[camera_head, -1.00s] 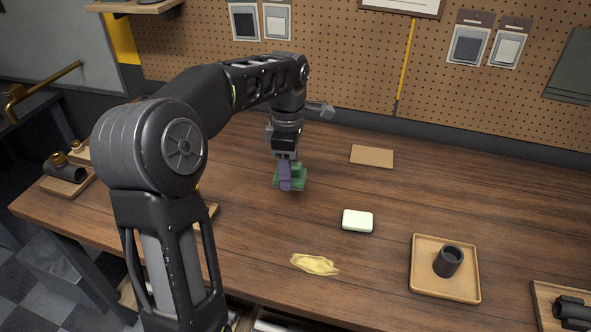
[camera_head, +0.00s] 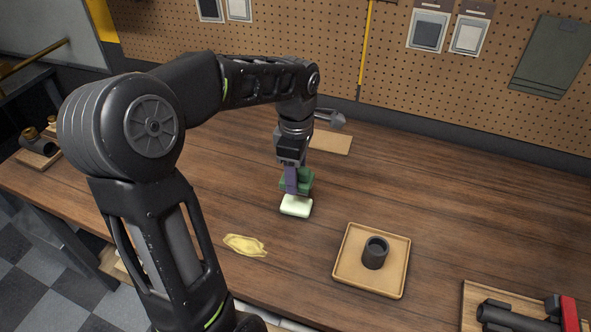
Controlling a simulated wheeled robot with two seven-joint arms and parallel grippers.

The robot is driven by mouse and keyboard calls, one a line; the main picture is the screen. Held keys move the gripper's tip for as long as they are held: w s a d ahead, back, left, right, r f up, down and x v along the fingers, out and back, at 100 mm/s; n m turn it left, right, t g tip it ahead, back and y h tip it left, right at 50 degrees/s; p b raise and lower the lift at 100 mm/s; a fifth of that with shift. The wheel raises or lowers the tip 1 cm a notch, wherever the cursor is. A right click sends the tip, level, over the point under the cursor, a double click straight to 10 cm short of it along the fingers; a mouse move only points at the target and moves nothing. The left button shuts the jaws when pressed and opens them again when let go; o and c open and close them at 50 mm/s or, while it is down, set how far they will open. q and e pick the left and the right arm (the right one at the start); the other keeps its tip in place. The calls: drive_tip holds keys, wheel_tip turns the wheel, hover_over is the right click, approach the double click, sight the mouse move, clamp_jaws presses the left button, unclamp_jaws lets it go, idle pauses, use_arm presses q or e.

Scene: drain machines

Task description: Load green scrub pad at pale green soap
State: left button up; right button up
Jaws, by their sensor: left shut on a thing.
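My left gripper (camera_head: 292,182) comes down from above and is shut on the green scrub pad (camera_head: 303,182), partly hidden by the gripper's purple finger. The pale green soap (camera_head: 296,206) lies on the wooden bench. The pad is right at the soap's far edge in the picture; I cannot tell whether they touch or whether the pad overlaps the soap. My right gripper is not in view.
A yellow cloth (camera_head: 245,245) lies left of and nearer than the soap. A wooden tray (camera_head: 342,271) with a dark cup (camera_head: 375,253) stands to the right. A flat tan board (camera_head: 331,141) lies behind. Dark pipe parts (camera_head: 515,317) sit at the lower right.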

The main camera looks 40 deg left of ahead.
sight(295, 203)
use_arm(q)
drive_tip(key=shift+a, duration=0.1)
drive_tip(key=shift+f+b, duration=0.3)
drive_tip(key=shift+f, duration=0.05)
drive_tip(key=shift+f+b, duration=1.95)
drive_tip(key=shift+f, duration=0.7)
drive_tip(key=shift+s+f+b, duration=0.1)
drive_tip(key=shift+f+b, duration=0.35)
drive_tip(key=shift+f, duration=0.15)
idle(0.3)
drive_tip(key=shift+r+p, duration=2.65)
drive_tip(key=shift+r, duration=0.95)
